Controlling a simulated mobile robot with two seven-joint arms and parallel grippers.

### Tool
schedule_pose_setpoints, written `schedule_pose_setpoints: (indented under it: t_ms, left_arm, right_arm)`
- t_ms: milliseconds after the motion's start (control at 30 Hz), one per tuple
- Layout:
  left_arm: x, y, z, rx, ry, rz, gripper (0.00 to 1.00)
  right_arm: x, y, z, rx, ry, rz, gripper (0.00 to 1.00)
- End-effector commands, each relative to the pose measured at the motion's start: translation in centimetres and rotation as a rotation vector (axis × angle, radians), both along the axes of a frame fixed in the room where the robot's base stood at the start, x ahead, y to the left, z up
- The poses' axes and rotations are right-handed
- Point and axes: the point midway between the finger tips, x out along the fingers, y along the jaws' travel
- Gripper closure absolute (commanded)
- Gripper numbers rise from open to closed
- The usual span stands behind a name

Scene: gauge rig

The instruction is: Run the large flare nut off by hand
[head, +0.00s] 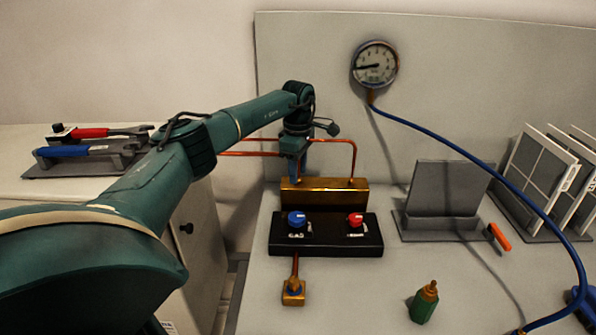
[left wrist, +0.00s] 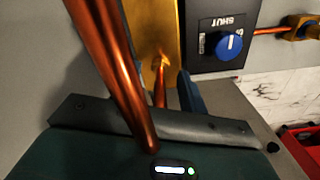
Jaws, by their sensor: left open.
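The brass block (head: 325,194) stands behind the black valve panel, and copper pipe (head: 354,160) runs into it. In the left wrist view a brass flare nut (left wrist: 160,64) sits where a copper pipe (left wrist: 160,92) meets the block. I cannot tell from its size whether it is the large one. My left gripper (head: 300,168) points down behind the block's left end. It is open, with one blue finger (left wrist: 190,92) close beside the pipe below the nut. The other finger is hidden behind a nearer copper pipe (left wrist: 112,70). My right gripper is out of view.
The black panel (head: 340,246) carries a blue knob (head: 296,219) and a red knob (head: 355,219). A brass fitting (head: 293,292) is in front. A gauge (head: 375,64) hangs on the back board with a blue hose. A green bottle (head: 424,302) and grey stand (head: 440,200) are right.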

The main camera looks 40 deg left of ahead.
Motion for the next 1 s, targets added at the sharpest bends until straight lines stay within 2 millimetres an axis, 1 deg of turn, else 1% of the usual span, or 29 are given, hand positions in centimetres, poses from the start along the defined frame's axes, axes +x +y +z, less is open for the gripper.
schedule_pose_setpoints:
  t_ms: [33, 133, 433, 933, 1000]
  left_arm:
    - [-0.05, -0.02, -0.50, 0.000, 0.003, 0.000, 0.58]
    - [-0.02, -0.01, -0.97, 0.000, 0.001, 0.000, 0.58]
    - [-0.01, 0.00, -1.14, 0.000, 0.000, 0.000, 0.59]
    - [-0.02, -0.02, -1.11, 0.000, 0.001, 0.000, 1.00]
    - [-0.02, -0.02, -1.10, 0.000, 0.001, 0.000, 1.00]
  right_arm:
    - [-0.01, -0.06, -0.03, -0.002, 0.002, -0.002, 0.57]
    - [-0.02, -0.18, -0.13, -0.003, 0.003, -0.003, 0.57]
    - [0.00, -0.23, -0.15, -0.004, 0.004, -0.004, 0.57]
    - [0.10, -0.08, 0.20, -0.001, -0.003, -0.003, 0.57]
    - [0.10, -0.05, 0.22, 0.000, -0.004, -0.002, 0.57]
